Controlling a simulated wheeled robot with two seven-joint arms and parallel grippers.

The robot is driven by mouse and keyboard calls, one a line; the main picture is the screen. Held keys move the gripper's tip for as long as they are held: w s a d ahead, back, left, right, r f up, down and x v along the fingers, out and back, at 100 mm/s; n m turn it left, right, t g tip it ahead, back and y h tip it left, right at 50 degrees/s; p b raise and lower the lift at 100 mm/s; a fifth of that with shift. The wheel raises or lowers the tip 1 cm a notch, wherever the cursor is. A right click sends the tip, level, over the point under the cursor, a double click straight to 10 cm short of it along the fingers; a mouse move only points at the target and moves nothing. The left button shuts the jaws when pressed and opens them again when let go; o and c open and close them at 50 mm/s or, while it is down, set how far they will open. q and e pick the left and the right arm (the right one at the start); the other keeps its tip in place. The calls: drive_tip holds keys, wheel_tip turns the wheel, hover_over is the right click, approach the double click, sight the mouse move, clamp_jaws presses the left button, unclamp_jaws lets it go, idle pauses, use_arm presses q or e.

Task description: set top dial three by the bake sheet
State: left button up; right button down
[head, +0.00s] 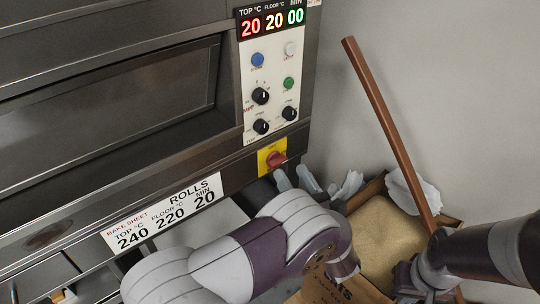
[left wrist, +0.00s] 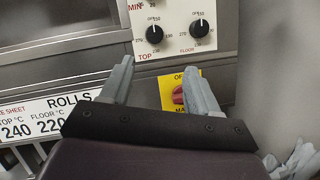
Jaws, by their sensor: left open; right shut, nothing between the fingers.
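The bake sheet (head: 165,215) is a white card on the oven front reading ROLLS, top 240, floor 220, 20; part of it shows in the left wrist view (left wrist: 50,118). The black TOP dial (head: 261,127) is the lower left knob on the white panel, and shows in the left wrist view (left wrist: 155,34) with its mark seemingly up near OFF. My left gripper (left wrist: 160,67) is open and empty below the TOP dial, its fingers apart in front of the yellow switch plate. My right gripper (head: 408,280) is low at right, shut, its fingertips unclear.
The display (head: 271,22) reads 20, 20, 00. The FLOOR dial (head: 290,113) and MIN dial (head: 261,96) sit close to the TOP dial. A red switch (head: 276,158) is below. A wooden handle (head: 385,125) leans over a box (head: 385,235) at right.

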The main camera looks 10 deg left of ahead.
sight(264, 130)
use_arm(q)
drive_tip(key=shift+n+y, duration=0.4)
drive_tip(key=shift+n, duration=0.1)
drive_tip(key=p+x, duration=0.1)
drive_tip(key=x, duration=1.1)
drive_tip(key=shift+s+a+p, duration=0.1)
drive_tip(key=shift+a+p, duration=0.15)
drive_tip(key=shift+p, duration=0.1)
drive_tip(key=c, duration=1)
